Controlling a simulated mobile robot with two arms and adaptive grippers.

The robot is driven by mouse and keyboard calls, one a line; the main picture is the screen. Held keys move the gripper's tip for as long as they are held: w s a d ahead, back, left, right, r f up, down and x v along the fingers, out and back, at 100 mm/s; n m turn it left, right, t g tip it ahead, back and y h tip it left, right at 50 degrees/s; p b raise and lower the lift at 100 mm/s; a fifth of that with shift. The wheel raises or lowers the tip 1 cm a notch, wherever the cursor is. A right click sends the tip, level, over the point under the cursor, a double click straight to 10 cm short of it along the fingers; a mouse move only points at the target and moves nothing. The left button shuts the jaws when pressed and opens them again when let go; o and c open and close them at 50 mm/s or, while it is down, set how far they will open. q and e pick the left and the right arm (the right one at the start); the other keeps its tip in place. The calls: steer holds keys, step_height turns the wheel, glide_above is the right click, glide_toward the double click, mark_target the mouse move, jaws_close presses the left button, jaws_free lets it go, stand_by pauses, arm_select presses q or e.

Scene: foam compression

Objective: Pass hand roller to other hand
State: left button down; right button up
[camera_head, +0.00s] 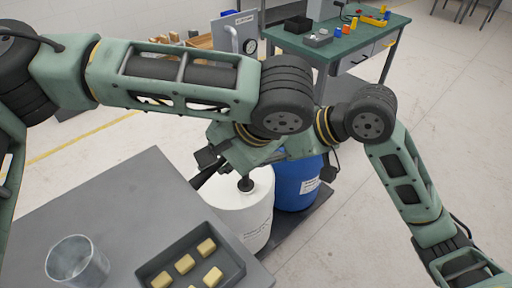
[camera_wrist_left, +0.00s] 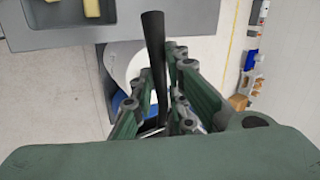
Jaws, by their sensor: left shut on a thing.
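The hand roller's dark, rod-like part (camera_wrist_left: 153,45) shows in the left wrist view, standing between the fingers of my left gripper (camera_wrist_left: 155,95). That gripper is shut on it. In the head view my left gripper (camera_head: 222,160) is below my left forearm, above the white drum and near the table's right edge. A dark bar (camera_head: 206,174) sticks out there, probably the roller. My right arm comes in from the right, and its wrist meets the same area. The right fingers are largely hidden behind my left arm, so their opening and any contact with the roller cannot be made out.
A grey table (camera_head: 100,205) holds a clear beaker (camera_head: 77,262) and a dark tray (camera_head: 150,272) with several yellow foam blocks. A white drum (camera_head: 236,212) and a blue drum (camera_head: 296,182) stand beside it. A green-topped bench (camera_head: 345,45) is behind. Floor at right is free.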

steer(key=shift+w+a+f, duration=0.15)
steer(key=shift+a+f, duration=0.1)
steer(key=c, duration=1.3)
arm_select(q)
steer(key=c, duration=1.6)
jaws_free()
steer(key=shift+c, duration=0.2)
arm_select(e)
jaws_close()
arm_select(q)
steer(key=v, duration=1.2)
